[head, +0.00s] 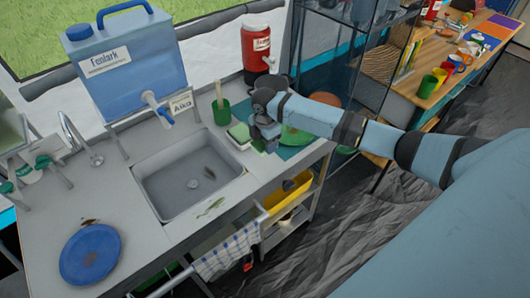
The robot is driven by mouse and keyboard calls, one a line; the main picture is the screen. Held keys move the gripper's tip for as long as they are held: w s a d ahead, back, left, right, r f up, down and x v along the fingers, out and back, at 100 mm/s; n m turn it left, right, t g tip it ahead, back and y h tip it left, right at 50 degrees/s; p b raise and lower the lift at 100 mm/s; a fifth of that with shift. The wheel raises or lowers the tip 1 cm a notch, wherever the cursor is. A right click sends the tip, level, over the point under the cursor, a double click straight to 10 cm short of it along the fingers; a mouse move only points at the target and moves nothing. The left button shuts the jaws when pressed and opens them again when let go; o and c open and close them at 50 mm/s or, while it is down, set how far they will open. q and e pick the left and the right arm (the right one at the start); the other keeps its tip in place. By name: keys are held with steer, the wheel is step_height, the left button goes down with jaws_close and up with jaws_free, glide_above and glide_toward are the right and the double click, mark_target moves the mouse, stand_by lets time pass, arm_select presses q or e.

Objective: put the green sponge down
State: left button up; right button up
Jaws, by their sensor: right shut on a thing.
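My right gripper (267,138) reaches in from the right over the counter beside the sink. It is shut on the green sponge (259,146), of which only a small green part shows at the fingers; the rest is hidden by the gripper. Whether the sponge touches the counter, I cannot tell. Just left of the gripper, a green block with a pale base (240,133) lies at the sink's back right corner. My left gripper is not in view.
A green cup (222,116) holds a brush behind the sink (183,193). A green plate (296,136) and a teal mat (287,153) lie right of the gripper. A red dispenser (255,52) stands behind.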

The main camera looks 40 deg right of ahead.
mark_target(265, 160)
steer(key=shift+f, duration=2.95)
steer(key=shift+f, duration=0.1)
steer(key=shift+f, duration=0.1)
steer(key=o, duration=0.8)
